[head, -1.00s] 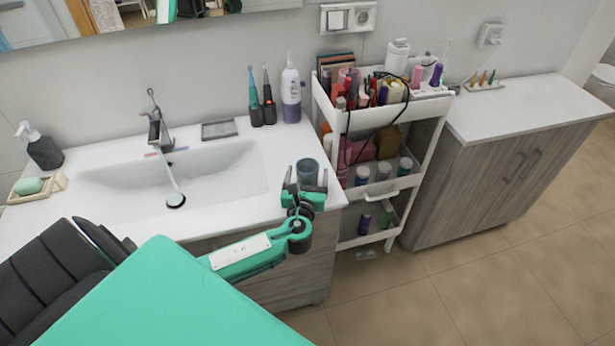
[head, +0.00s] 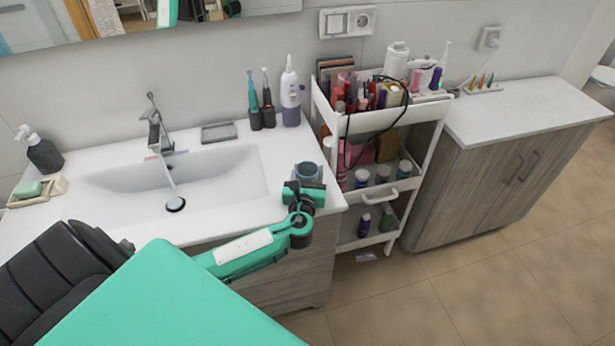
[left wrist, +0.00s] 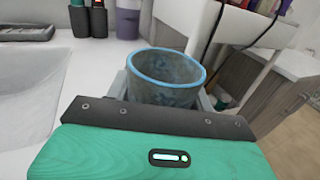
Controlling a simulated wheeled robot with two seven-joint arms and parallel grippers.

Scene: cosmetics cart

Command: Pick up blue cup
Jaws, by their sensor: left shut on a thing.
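The blue cup (head: 308,172) stands upright near the right end of the sink counter, its front partly hidden by my left gripper. In the left wrist view the cup (left wrist: 165,75) shows a light blue rim and a mottled grey-blue wall. My left gripper (head: 306,182) is shut on the cup, with a jaw at each side of it in the left wrist view. The lower part of the cup is hidden behind the gripper body, so I cannot tell whether it touches the counter. My right gripper is not in view.
The sink basin (head: 225,172) lies left of the cup. Toothbrushes (head: 268,105) and a white-purple bottle (head: 291,95) stand behind it. A white cart (head: 375,205) full of cosmetics stands close on the right. A cabinet (head: 500,180) is farther right.

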